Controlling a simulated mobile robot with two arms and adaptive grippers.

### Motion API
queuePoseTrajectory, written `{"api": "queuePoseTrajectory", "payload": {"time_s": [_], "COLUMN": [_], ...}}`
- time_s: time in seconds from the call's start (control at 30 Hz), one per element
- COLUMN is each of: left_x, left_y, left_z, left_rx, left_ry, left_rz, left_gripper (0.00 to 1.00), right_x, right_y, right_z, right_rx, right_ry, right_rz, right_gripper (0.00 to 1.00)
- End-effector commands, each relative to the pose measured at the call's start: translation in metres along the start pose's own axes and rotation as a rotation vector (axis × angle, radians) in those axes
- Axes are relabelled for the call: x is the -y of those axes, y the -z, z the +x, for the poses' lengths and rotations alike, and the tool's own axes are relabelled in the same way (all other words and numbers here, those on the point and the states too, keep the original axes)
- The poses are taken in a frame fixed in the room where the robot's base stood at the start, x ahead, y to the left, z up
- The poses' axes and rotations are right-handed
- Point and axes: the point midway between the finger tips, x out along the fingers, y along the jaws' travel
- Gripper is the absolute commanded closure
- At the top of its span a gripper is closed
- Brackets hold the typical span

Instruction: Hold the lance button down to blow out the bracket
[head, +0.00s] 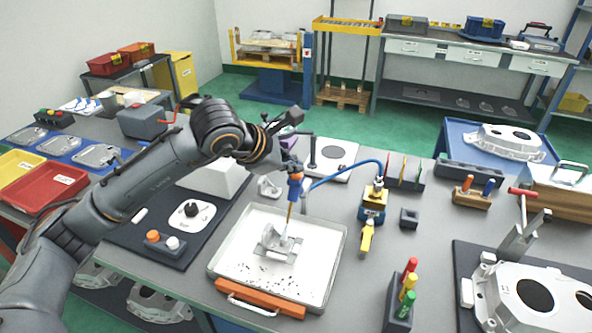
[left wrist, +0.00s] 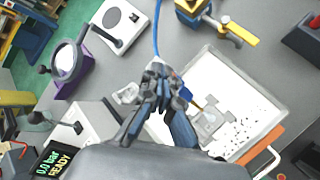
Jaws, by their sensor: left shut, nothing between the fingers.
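The lance (head: 295,187), with a blue and orange body, a thin brass nozzle and a blue hose, stands nearly upright over the tray. Its nozzle points down at the grey cast bracket (head: 277,243), which lies in the white tray (head: 222,262) among dark chips. My left gripper (head: 288,166) is shut and empty at the top of the lance. In the left wrist view, the closed fingers (left wrist: 163,88) hide most of the lance, and the bracket (left wrist: 210,120) shows beyond them. I cannot make out the button or whether the fingers touch it. My right gripper is not in view.
A display (left wrist: 53,150) reads 0.0 bar, READY. A blue regulator with a yellow handle (head: 372,205) stands right of the tray. A block with red, yellow and green handles (head: 402,300) stands at the front. A large casting (head: 520,300) fills the right corner.

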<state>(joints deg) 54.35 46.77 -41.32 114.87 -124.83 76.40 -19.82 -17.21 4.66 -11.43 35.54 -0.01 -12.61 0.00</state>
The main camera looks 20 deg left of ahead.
Motion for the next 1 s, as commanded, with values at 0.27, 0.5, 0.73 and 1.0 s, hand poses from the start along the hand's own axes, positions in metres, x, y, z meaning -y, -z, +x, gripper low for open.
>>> {"api": "queuePoseTrajectory", "payload": {"time_s": [0.27, 0.5, 0.73, 1.0], "left_x": [-0.001, -0.009, -0.011, -0.012], "left_y": [-0.001, -0.008, -0.01, -0.012], "left_z": [-0.002, -0.011, -0.014, -0.016], "left_rx": [-0.002, -0.001, -0.001, 0.0], "left_ry": [0.002, 0.001, 0.001, 0.0], "left_rz": [0.0, 0.0, 0.0, 0.0], "left_gripper": [1.0, 1.0, 1.0, 1.0], "right_x": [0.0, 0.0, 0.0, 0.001], "right_y": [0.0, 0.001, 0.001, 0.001], "right_z": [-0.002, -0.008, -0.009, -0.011], "right_rx": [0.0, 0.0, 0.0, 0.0], "right_ry": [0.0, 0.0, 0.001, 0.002], "right_rz": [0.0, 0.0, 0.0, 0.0], "right_gripper": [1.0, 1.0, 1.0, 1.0]}}
